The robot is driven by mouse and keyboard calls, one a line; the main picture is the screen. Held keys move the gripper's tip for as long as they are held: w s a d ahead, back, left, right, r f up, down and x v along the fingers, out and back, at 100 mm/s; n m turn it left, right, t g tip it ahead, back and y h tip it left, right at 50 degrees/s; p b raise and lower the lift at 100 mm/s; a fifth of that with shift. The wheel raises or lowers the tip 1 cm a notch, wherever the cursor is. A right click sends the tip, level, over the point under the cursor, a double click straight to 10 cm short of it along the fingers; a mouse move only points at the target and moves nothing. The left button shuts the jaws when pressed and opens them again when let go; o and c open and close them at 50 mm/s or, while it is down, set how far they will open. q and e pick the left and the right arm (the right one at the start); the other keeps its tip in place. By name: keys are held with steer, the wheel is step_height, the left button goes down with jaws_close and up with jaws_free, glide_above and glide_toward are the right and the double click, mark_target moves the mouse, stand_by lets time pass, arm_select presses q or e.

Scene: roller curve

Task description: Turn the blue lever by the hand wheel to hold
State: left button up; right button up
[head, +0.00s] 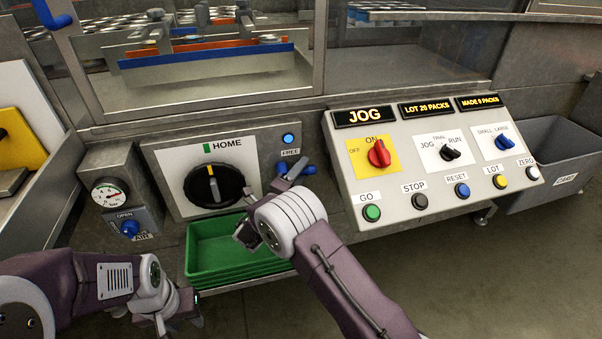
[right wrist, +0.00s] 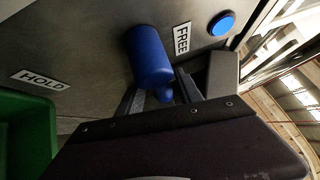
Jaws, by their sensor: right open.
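The blue lever (head: 282,168) sits just right of the black hand wheel (head: 208,187), below the FREE label (head: 290,153). In the right wrist view the lever (right wrist: 150,58) is a blue cylinder beside the FREE label (right wrist: 181,38), with the HOLD label (right wrist: 39,79) off to the left. My right gripper (head: 285,183) is at the lever. In the right wrist view its open fingers (right wrist: 175,88) are on either side of the lever's lower part; contact is unclear. My left gripper (head: 180,308) is low at the left, away from the lever, its fingers unclear.
A green bin (head: 205,262) is below the hand wheel, close under my right arm. The slanted control panel (head: 400,185) with knobs and buttons is to the right. A gauge (head: 108,194) and blue AIR knob (head: 130,228) are at the left.

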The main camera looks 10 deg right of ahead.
jaws_close()
steer(key=shift+s+f, duration=0.1)
steer(key=shift+f, duration=0.05)
stand_by(1.2)
